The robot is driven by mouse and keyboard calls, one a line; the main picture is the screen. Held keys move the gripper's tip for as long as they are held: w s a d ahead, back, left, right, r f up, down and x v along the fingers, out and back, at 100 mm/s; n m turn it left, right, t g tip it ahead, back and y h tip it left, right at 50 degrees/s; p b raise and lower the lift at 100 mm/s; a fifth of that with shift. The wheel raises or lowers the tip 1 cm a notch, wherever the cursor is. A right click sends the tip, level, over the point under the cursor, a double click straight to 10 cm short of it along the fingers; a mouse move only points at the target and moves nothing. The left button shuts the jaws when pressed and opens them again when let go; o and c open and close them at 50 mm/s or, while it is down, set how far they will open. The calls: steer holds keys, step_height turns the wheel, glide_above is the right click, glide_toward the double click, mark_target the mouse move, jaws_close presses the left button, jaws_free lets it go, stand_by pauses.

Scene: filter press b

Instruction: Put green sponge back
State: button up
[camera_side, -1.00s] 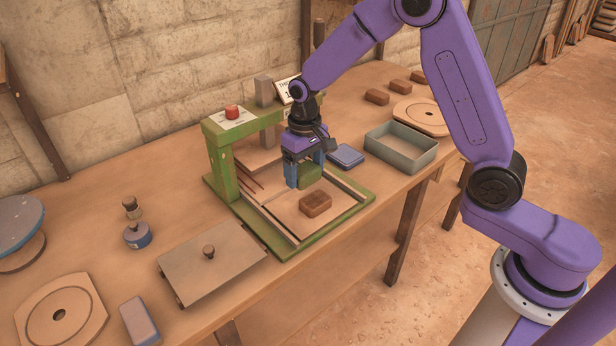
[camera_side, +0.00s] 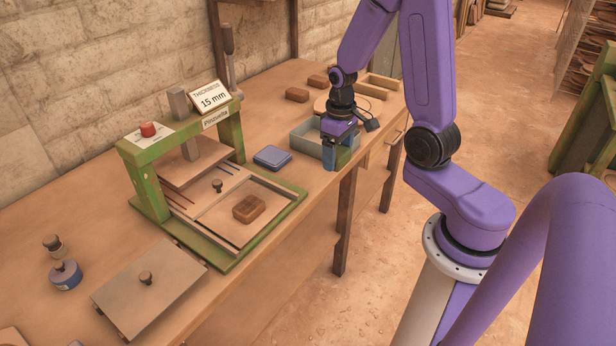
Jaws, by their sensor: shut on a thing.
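My gripper (camera_side: 342,158) is shut on the green sponge (camera_side: 345,155), which shows only partly between the blue fingers. The gripper points down at the right end of the grey open tray (camera_side: 305,143). I cannot tell whether the sponge is over the tray, inside it or just at its near edge. The arm hides the tray's right end.
The green press (camera_side: 150,185) stands at left with a brown block (camera_side: 248,208) on its bed and a "15 mm" sign (camera_side: 211,98). A blue pad (camera_side: 272,157) lies between press and tray. Brown blocks (camera_side: 297,94) lie behind the tray. A knobbed plate (camera_side: 148,288) lies in front.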

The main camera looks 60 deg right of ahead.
steer(key=shift+s+d+f, duration=0.1)
steer(key=shift+s+d, duration=0.15)
steer(key=shift+w+d+f, duration=0.15)
steer(key=shift+w, duration=0.1)
steer(key=w+d+f, duration=0.3)
steer(key=w+f, duration=0.1)
steer(key=w, duration=0.4)
glide_above(309, 177)
steer(key=f, duration=0.4)
steer(key=shift+s+f, duration=0.25)
steer(key=shift+f, duration=0.1)
steer(key=shift+w+f, duration=0.25)
steer(key=shift+f, duration=0.05)
steer(key=shift+w+f, duration=0.1)
steer(key=shift+f, duration=1.55)
steer(key=shift+f, duration=0.1)
steer(key=o, duration=0.9)
steer(key=shift+c, duration=0.2)
